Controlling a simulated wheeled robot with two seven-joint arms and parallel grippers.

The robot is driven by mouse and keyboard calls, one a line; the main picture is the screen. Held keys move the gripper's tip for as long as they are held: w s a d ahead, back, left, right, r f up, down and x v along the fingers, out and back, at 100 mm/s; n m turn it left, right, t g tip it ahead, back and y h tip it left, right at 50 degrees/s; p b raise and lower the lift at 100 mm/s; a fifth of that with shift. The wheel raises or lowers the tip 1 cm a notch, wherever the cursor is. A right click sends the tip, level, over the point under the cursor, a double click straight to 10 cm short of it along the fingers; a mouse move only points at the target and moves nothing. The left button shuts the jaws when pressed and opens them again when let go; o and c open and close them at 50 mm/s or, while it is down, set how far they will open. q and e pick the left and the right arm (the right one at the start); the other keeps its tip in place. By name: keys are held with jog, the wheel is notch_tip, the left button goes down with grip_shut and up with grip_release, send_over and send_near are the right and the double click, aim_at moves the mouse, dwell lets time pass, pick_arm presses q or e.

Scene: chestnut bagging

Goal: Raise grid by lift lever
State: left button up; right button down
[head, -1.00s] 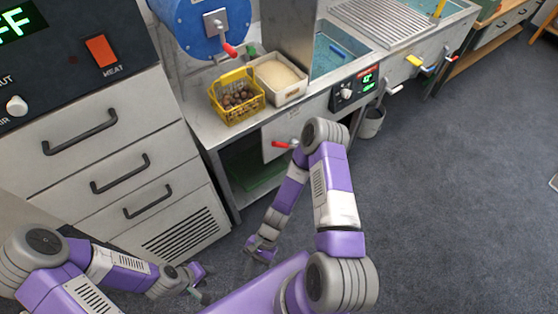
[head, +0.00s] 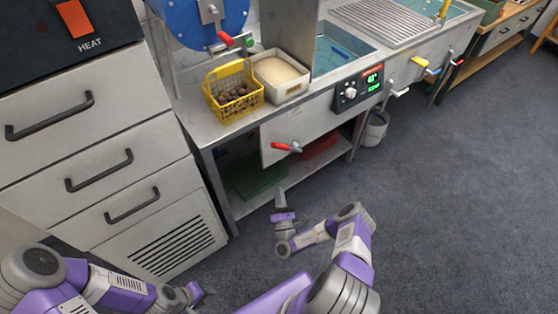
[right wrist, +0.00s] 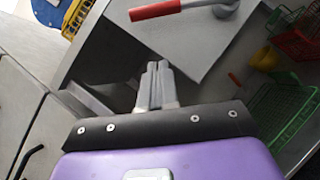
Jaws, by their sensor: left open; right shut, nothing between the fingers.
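Several levers are in view, and I cannot tell which is the lift lever. A red-handled lever (head: 284,146) is on the bench's front panel; its red handle also shows at the top of the right wrist view (right wrist: 160,9). A yellow-handled lever (head: 420,61) and a white-handled lever (head: 400,92) are on the sink front. No grid can be made out for sure; water basins (head: 340,54) are behind the panel. My right gripper (head: 280,198) is shut and empty, below the red-handled lever, apart from it; its fingers show (right wrist: 155,70). My left gripper (head: 202,292) is open at the bottom left.
A yellow basket of chestnuts (head: 215,99) and a white tray (head: 293,91) stand on the bench. A blue drum (head: 180,25) is behind them. Green (head: 258,178) and red crates (head: 320,147) lie on the lower shelf. A drawer cabinet (head: 80,130) stands left; the floor at right is clear.

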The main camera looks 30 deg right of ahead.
aim_at(286, 146)
jog(key=shift+w+r, duration=0.1)
jog(key=s+d+r+b+x, duration=0.1)
jog(key=r+b+x, duration=0.1)
jog(key=x, duration=1)
jog(key=shift+d+b, duration=0.3)
jog(key=shift+d, duration=0.1)
jog(key=shift+r, duration=0.1)
